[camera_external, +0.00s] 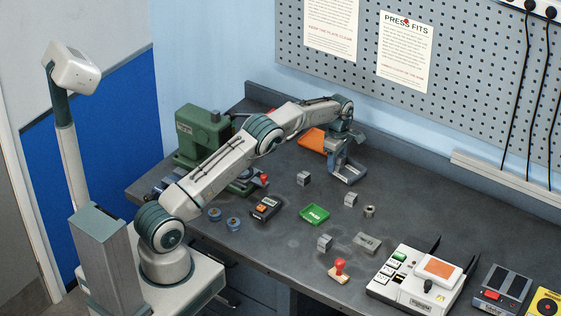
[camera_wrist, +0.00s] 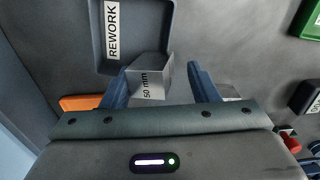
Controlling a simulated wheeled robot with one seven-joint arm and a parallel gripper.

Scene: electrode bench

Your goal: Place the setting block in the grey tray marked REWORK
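The grey tray marked REWORK (camera_wrist: 103,50) lies just beyond my fingers in the wrist view; part of it (camera_external: 350,178) shows under my gripper in the external view. A grey metal block marked 50 mm (camera_wrist: 151,88) is between my fingers and overlaps the tray's near edge. It looks tilted. My gripper (camera_wrist: 160,88) is open: the block is close to the left finger, with a clear gap to the right finger. I cannot tell whether the block rests on the tray. My gripper (camera_external: 346,158) hides it in the external view.
Several similar grey blocks stand on the bench, one of them left of the tray (camera_external: 304,178). An orange tray (camera_external: 312,140) lies behind, a green tray (camera_external: 314,215) in front. A green press (camera_external: 200,138) stands left. A red-handled stamp (camera_external: 339,270) is near the front edge.

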